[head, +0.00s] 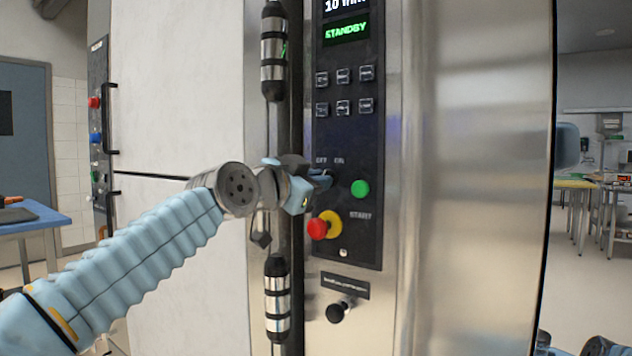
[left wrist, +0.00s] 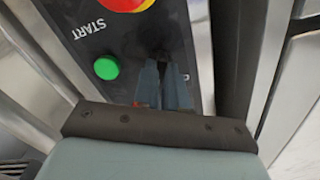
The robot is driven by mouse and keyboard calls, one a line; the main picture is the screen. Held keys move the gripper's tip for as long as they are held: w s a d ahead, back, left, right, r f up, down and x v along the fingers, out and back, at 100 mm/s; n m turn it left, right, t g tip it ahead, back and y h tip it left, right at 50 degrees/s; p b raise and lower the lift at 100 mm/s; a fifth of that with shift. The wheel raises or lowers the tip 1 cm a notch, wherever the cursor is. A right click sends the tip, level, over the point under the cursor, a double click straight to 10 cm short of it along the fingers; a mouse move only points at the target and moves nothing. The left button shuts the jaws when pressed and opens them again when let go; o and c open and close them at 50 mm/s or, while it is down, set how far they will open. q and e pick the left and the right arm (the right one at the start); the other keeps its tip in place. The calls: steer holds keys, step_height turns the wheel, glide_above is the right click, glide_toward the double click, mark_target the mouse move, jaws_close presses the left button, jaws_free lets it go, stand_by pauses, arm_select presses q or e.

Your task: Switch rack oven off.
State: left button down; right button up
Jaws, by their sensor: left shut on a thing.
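The rack oven's black control panel (head: 345,130) stands upright in the middle of the head view. Its display (head: 346,32) reads "STANDBY" in green, with a "10 min" line above, partly cut off. My left gripper (head: 320,179) is at the OFF/ON switch, just below its labels. In the left wrist view the fingers (left wrist: 167,82) are shut on the dark switch knob (left wrist: 160,57). The fingers hide most of the knob, so I cannot tell its setting.
A green START button (head: 360,188) is just right of my gripper. A red stop button (head: 318,229) on a yellow ring is below. A black knob (head: 341,309) is lower down. The vertical door handle (head: 276,300) passes close beside my left gripper.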

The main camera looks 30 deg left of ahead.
arm_select(q)
steer(key=n, duration=0.5)
steer(key=n+p, duration=0.1)
steer(key=n, duration=0.5)
stand_by(0.3)
steer(key=shift+n, duration=0.3)
steer(key=c, duration=1.2)
jaws_free()
steer(key=s, duration=0.4)
steer(key=s+b, duration=0.1)
steer(key=s, duration=0.4)
steer(key=s+a+b, duration=0.1)
steer(key=s, duration=0.3)
steer(key=shift+s, duration=0.4)
